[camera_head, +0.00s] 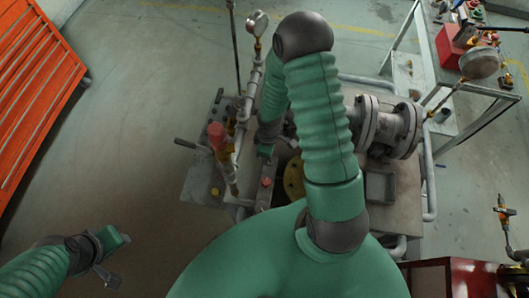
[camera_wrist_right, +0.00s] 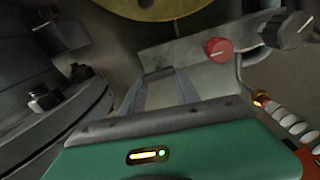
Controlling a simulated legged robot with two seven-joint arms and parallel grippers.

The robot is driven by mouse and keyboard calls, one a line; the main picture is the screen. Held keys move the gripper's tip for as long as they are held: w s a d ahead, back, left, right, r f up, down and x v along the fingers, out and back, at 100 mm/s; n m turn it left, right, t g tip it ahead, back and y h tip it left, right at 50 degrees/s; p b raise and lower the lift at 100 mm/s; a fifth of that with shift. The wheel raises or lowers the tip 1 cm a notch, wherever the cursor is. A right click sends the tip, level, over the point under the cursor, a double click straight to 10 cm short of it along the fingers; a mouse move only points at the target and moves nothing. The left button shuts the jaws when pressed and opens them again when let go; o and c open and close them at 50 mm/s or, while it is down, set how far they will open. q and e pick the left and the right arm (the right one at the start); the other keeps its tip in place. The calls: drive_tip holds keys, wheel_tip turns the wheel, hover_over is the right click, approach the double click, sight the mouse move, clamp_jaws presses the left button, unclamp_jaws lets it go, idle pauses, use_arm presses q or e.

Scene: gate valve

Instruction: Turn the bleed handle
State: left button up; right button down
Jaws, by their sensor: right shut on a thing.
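In the right wrist view, the two grey fingers of my right gripper (camera_wrist_right: 158,76) reach toward a grey metal plate. They are shut on a small dark grey part (camera_wrist_right: 158,71) at their tips, mostly hidden. I cannot tell from its shape whether it is the bleed handle. A red knob (camera_wrist_right: 217,50) and a black knob (camera_wrist_right: 288,30) sit to the right of the fingertips. In the head view, my right arm hides much of the valve rig, and its fingertips are hidden. My left gripper (camera_head: 117,262) hangs empty at the lower left, apart from everything; its opening is unclear.
The rig's table (camera_head: 405,195) carries a flanged pipe (camera_head: 385,125), a red-topped upright fitting (camera_head: 218,140) and a gauge (camera_head: 257,22). A yellow wheel-like part (camera_wrist_right: 155,5) and a bolted flange (camera_wrist_right: 60,120) are close to my right gripper. Open floor lies left, before an orange rack (camera_head: 35,80).

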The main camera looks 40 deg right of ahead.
drive_tip(key=shift+s+d+f, duration=0.1)
drive_tip(key=shift+s+d, duration=0.05)
drive_tip(key=shift+s, duration=0.25)
drive_tip(key=shift+s+d+f, duration=0.1)
drive_tip(key=shift+s, duration=0.3)
drive_tip(key=c, duration=0.9)
unclamp_jaws()
drive_tip(key=shift+c, duration=0.2)
use_arm(q)
drive_tip(key=shift+d, duration=0.2)
use_arm(e)
drive_tip(key=shift+o, duration=0.5)
drive_tip(key=shift+d, duration=0.15)
drive_tip(key=shift+w+r, duration=0.15)
drive_tip(key=shift+r, duration=0.15)
drive_tip(key=r, duration=0.3)
drive_tip(key=r+p, duration=0.1)
drive_tip(key=r, duration=0.5)
drive_tip(key=shift+d+r, duration=0.1)
drive_tip(key=shift+d, duration=0.15)
use_arm(q)
drive_tip(key=p+v, duration=0.1)
drive_tip(key=v, duration=0.2)
drive_tip(key=shift+s, duration=0.1)
use_arm(e)
wheel_tip(320, 180, up, 7)
drive_tip(key=w+a, duration=0.1)
drive_tip(key=shift+r, duration=0.2)
